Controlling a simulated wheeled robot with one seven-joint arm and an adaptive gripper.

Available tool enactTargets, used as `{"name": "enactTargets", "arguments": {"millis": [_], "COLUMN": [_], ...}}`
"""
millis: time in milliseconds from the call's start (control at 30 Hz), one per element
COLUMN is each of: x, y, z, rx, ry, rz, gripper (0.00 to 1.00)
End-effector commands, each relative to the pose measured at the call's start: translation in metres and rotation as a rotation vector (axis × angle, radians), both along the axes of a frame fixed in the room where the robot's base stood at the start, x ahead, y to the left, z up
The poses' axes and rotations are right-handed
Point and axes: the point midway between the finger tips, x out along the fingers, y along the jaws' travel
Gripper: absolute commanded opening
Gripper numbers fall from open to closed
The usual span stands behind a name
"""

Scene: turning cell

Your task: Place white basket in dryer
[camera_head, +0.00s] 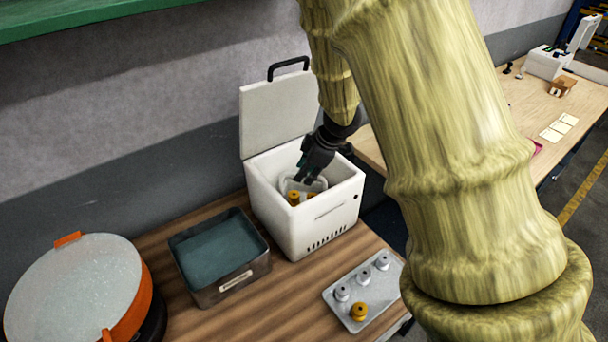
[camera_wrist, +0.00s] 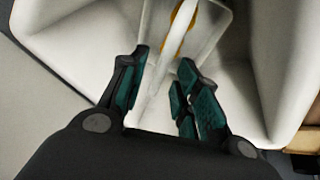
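The dryer (camera_head: 300,237) is a white box on the wooden bench with its lid (camera_head: 275,115) raised. The white basket (camera_head: 288,186) is inside the dryer's open top, with brass-coloured parts (camera_head: 294,198) in it. In the wrist view the basket (camera_wrist: 207,40) and its thin white handle (camera_wrist: 172,45) show ahead of the fingers, inside the dryer walls (camera_wrist: 275,60). My gripper (camera_head: 308,178) reaches down into the dryer over the basket. Its fingers (camera_wrist: 160,88) stand apart, with the handle's near end close to the gap between them. The basket's base is hidden.
A metal tank of dark liquid (camera_head: 222,285) stands left of the dryer. A round orange-rimmed machine (camera_head: 75,290) is at far left. A grey tray (camera_head: 343,297) with several white and brass pieces lies in front right. Another bench (camera_head: 535,110) stands to the right.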

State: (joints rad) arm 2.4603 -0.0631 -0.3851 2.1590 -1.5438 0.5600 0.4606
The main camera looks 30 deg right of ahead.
Motion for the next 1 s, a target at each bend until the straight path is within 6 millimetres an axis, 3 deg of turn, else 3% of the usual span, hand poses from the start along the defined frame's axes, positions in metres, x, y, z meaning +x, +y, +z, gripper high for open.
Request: {"name": "enactTargets", "arguments": {"millis": [500, 700, 1000], "x": [-0.03, -0.035, -0.035], "y": [-0.016, -0.018, -0.019], "z": [0.075, 0.086, 0.087], "rx": [-0.001, 0.0, 0.0], "ry": [-0.002, -0.001, 0.0], "rz": [0.0, -0.001, -0.001], "gripper": [0.32, 0.32, 0.32]}}
